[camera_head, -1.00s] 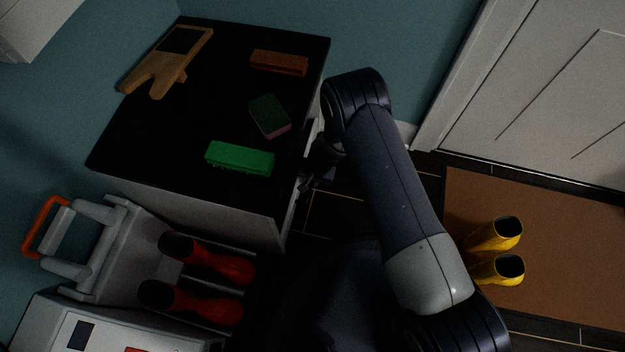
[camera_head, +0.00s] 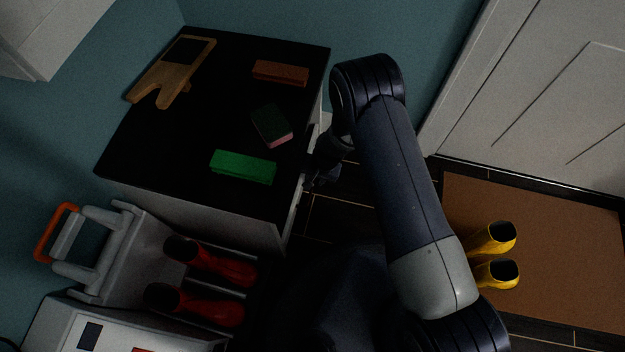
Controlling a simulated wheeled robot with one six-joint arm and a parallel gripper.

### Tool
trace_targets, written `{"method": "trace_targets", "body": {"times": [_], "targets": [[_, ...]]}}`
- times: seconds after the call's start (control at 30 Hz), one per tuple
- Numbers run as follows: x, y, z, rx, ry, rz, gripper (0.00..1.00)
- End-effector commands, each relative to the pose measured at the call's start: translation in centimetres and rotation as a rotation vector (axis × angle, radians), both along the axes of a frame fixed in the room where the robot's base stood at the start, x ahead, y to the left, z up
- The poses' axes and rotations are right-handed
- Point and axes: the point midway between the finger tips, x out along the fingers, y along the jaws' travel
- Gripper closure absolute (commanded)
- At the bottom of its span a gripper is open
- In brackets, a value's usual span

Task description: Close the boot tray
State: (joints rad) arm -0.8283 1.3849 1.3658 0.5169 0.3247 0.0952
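A black-topped cabinet (camera_head: 205,125) stands at the centre left. A narrow pale strip (camera_head: 292,212) shows along its right-hand face, perhaps the edge of the boot tray; I cannot tell how far it stands out. My gripper (camera_head: 316,182) is low beside this face, close to the strip. It is dark and partly hidden by my arm, so its fingers and any contact with the strip are unclear.
A green brush (camera_head: 243,167), a sponge (camera_head: 271,125), a brown brush (camera_head: 280,73) and a wooden boot jack (camera_head: 172,72) lie on the cabinet. Yellow boots (camera_head: 492,239) stand on a brown mat (camera_head: 560,265).

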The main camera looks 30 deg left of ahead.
Motion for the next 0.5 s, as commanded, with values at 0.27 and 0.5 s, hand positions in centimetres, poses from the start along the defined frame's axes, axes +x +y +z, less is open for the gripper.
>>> {"method": "trace_targets", "body": {"times": [0.27,0.5], "targets": [[0.2,-0.6,3.6,0.000,-0.001,0.001,0.67],[0.2,-0.7,3.8,0.000,0.000,0.000,0.67]]}}
